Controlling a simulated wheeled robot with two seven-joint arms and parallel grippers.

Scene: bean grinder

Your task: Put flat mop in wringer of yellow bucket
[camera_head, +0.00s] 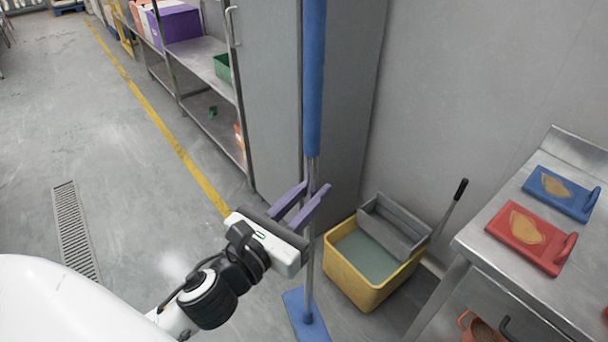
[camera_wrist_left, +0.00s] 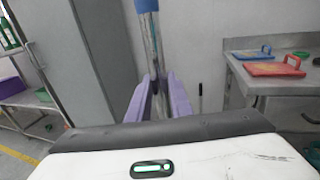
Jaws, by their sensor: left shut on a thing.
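The flat mop (camera_head: 313,85) stands upright in the head view, with a blue upper handle, a metal pole and a flat blue head (camera_head: 305,316) low near the floor. My left gripper (camera_head: 318,190) is shut on the metal pole with its purple fingers on either side. The pole (camera_wrist_left: 152,50) also rises between the fingers (camera_wrist_left: 160,95) in the left wrist view. The yellow bucket (camera_head: 352,286) stands on the floor to the right of the mop, with greyish water inside. Its grey wringer (camera_head: 395,227) sits at the back right of the bucket, with a lever (camera_head: 449,208). My right gripper is out of view.
A metal table (camera_head: 505,270) with a red board (camera_head: 530,238) and a blue board (camera_head: 562,193) stands at the right, close to the bucket. A tall grey cabinet (camera_head: 275,110) is behind the mop. Shelving (camera_head: 205,75) stands at the back left. The left floor is open, with a drain grate (camera_head: 74,230).

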